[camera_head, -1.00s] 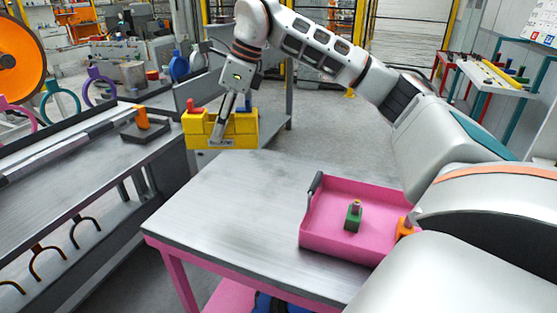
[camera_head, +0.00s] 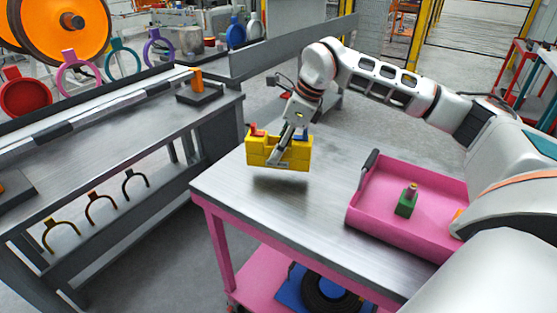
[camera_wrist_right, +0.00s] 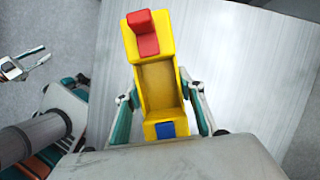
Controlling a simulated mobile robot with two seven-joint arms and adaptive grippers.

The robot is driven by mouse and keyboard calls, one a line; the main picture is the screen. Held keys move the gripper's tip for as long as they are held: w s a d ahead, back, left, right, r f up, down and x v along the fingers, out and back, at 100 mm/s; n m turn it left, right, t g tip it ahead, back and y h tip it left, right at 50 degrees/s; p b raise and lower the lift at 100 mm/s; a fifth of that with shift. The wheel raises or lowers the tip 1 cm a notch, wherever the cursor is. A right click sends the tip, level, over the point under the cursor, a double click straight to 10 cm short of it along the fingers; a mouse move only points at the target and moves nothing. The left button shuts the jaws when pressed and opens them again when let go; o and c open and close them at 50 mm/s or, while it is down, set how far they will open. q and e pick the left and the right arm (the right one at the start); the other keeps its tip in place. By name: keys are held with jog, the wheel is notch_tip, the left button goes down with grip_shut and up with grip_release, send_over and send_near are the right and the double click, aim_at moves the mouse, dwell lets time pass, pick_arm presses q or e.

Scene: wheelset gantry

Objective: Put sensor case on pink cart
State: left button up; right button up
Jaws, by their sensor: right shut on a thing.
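The sensor case (camera_head: 279,153) is a yellow open-topped box with a red block and a blue block at its ends. My right gripper (camera_head: 284,148) is shut on it. The case is roughly level above the near-left part of the pink cart's grey top (camera_head: 272,203), with a shadow beneath and a small apparent gap. In the right wrist view, the fingers flank the case (camera_wrist_right: 158,85); its red end points away. A small gripper, apparently my left (camera_wrist_right: 28,64), shows at the left edge of that view; its jaw state is unclear.
A pink tray (camera_head: 382,205) with a green part (camera_head: 406,203) stands on the cart's right side. A grey workbench (camera_head: 120,135) with an orange-topped fixture (camera_head: 198,85) lies left of the cart. The cart's lower shelf (camera_head: 262,272) holds a blue item and a dark coil.

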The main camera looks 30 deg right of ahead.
aim_at(297, 137)
notch_tip(297, 137, down, 4)
jog(key=shift+r, duration=0.1)
jog(key=shift+r, duration=0.1)
jog(key=o, duration=1.3)
jog(key=shift+f, duration=0.2)
jog(key=shift+r, duration=0.1)
jog(key=p+v, duration=0.1)
jog(key=v, duration=1.1)
